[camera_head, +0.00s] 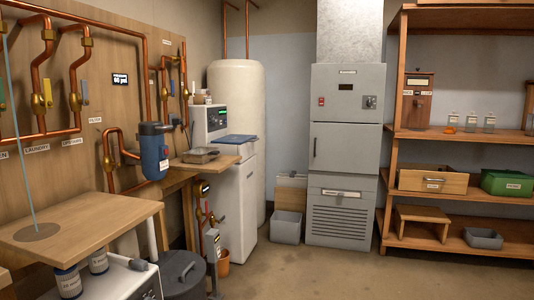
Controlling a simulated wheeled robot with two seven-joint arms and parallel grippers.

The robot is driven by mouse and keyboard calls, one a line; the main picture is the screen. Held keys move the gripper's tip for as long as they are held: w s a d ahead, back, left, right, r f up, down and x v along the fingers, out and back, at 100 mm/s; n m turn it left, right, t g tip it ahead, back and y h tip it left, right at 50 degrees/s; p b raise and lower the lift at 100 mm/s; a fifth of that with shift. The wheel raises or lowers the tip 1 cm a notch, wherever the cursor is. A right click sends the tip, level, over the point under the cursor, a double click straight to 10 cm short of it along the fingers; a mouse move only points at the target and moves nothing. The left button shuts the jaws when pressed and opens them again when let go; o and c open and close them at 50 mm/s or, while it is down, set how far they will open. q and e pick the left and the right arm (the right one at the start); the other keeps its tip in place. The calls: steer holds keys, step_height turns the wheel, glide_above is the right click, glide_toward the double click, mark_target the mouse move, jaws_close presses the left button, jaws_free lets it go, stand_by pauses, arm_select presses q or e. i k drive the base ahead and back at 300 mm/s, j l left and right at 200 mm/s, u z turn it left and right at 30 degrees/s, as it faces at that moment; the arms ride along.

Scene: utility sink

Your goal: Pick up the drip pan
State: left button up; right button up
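A shallow grey metal pan (201,155), which looks like the drip pan, sits on a small wooden shelf (186,170). It lies to the right of the blue filter canister (154,152) and is not directly under it. The pan looks level; whether anything is in it is too small to tell. Neither of my grippers is in view.
A wooden table (90,215) stands at the near left, with a dark lidded bin (183,272) beside it. A white cabinet (236,195) and tank (240,85) stand behind the pan. A grey furnace (345,150) and shelves (460,135) are farther right. The floor (340,270) is clear.

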mark_target(205, 155)
steer(key=i+l+z, duration=0.1)
steer(key=i+z, duration=0.2)
steer(key=i, duration=1.15)
